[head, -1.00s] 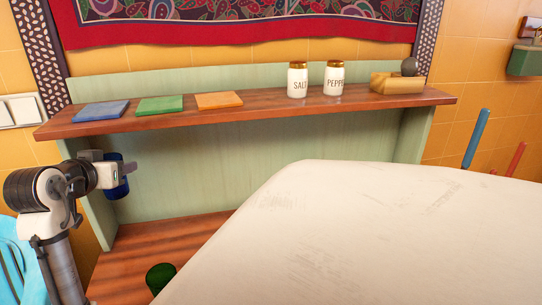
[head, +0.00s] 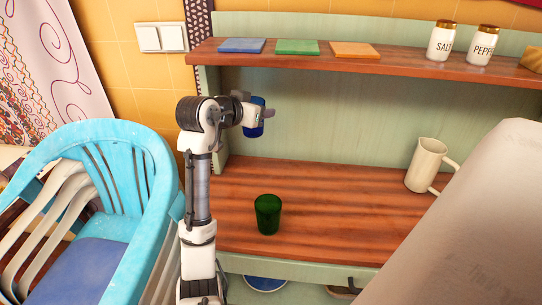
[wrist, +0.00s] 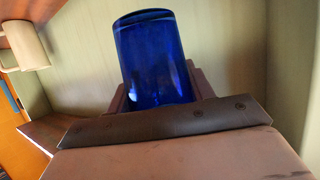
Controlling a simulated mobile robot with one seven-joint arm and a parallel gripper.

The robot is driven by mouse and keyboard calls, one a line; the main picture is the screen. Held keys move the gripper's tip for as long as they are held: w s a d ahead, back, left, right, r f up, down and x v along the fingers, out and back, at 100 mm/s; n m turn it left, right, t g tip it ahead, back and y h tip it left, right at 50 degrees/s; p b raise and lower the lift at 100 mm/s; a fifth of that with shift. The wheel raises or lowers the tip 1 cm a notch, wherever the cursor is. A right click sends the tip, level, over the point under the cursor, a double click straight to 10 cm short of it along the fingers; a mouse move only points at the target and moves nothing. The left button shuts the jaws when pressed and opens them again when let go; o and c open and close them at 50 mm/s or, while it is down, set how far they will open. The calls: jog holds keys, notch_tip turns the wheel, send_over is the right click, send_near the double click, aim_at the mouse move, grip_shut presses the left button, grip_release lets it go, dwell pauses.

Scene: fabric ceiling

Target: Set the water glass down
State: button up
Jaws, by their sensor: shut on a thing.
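A blue glass (head: 257,128) is held by my gripper (head: 254,113) below the upper shelf's left end, clear of the lower shelf. In the wrist view the blue glass (wrist: 152,62) stands between the jaws and hides much of the fingers. My gripper is shut on it. The lower wooden shelf (head: 330,215) carries a dark green glass (head: 267,214), upright, below and slightly right of my gripper. Blue (head: 241,45), green (head: 297,47) and orange (head: 355,50) coasters lie in a row on the upper shelf.
A cream pitcher (head: 425,165) stands at the lower shelf's right. Salt (head: 442,41) and pepper (head: 482,45) jars stand on the upper shelf (head: 400,65). A large pale surface (head: 470,225) blocks the lower right view. A turquoise chair (head: 115,165) is at left. The shelf middle is clear.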

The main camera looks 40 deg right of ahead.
notch_tip(320, 180, down, 17)
jog(key=shift+r+p, duration=0.1)
jog(key=shift+p, duration=1.05)
jog(key=shift+f, duration=0.25)
jog(key=o, duration=1)
jog(key=shift+r, duration=0.15)
